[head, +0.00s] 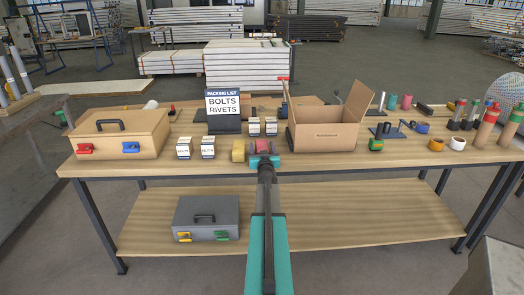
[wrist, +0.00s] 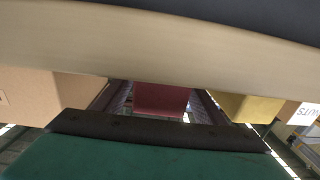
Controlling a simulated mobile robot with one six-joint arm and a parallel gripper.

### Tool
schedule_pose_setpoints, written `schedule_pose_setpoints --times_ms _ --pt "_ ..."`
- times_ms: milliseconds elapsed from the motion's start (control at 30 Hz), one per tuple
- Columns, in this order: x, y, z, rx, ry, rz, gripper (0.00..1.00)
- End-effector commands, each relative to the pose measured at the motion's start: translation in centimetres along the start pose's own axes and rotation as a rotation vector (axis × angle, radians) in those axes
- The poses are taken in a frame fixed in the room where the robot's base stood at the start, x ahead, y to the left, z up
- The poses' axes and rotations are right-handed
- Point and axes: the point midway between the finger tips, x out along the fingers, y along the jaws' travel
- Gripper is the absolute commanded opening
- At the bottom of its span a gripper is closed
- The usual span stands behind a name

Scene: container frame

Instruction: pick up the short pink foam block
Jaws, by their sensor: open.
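The short pink foam block (head: 263,146) stands near the front edge of the workbench, in the middle of the head view. My gripper (head: 264,160) is at the bench's front edge, right at the block. The block's lower part is hidden by my gripper in the head view.
A yellow block (head: 239,151) stands close on the left, also visible in the wrist view (wrist: 250,108). An open cardboard box (head: 325,137) stands close on the right. Small labelled boxes (head: 208,148) and a wooden toolbox (head: 120,138) are further left. The bench edge (wrist: 150,60) crosses the wrist view.

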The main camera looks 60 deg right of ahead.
Motion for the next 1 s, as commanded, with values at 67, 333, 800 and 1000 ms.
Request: schedule_pose_setpoints --times_ms 67,333,800,1000 --pt "0.9 0.1 -0.2 0.000 0.000 0.000 0.65" --pt "3.0 0.1 -0.1 0.001 0.000 -0.001 0.65" --pt "3.5 0.0 -0.1 0.001 0.000 -0.001 0.65" --pt "3.5 0.0 -0.1 0.001 0.000 -0.001 0.65"
